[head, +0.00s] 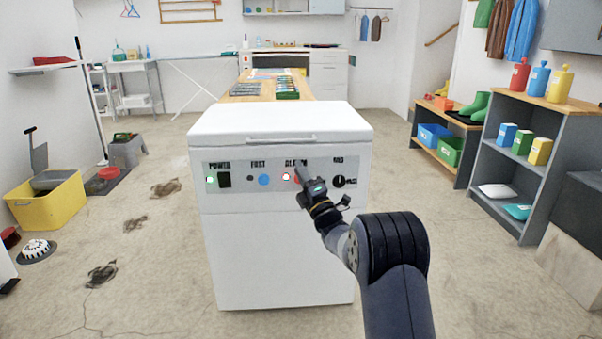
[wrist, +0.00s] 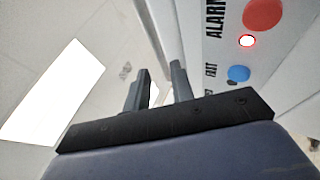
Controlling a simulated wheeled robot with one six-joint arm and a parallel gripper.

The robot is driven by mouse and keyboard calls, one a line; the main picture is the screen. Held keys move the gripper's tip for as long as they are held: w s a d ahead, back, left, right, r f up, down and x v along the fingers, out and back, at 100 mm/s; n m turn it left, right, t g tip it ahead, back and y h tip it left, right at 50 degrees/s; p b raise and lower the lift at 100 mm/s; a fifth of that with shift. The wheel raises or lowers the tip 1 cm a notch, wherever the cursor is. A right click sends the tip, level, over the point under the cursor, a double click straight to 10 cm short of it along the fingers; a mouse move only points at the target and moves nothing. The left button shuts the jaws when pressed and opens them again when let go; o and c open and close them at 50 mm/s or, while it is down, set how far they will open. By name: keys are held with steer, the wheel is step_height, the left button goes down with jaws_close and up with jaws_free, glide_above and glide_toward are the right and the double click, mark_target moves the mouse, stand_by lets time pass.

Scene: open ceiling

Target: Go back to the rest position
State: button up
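My gripper (head: 304,178) is in front of the control panel of a white chest freezer (head: 280,255), close to the alarm label and a lit red light (head: 286,177). In the wrist view my gripper (wrist: 160,80) has its two dark fingers apart with nothing between them. The red alarm button (wrist: 264,12), the lit light and a blue button (wrist: 239,73) are on the panel to the right of the fingers there. In the head view my gripper partly hides the alarm area. Whether a fingertip touches the panel cannot be told.
The freezer lid (head: 275,120) is closed. A wooden-topped counter (head: 268,88) stands behind it. A grey shelf (head: 530,150) with bottles is on the right, a yellow bin (head: 48,205) on the left.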

mark_target(284, 143)
steer(key=shift+b+x, duration=0.85)
steer(key=shift+x, duration=4.45)
steer(key=shift+w, duration=0.1)
steer(key=shift+f, duration=0.15)
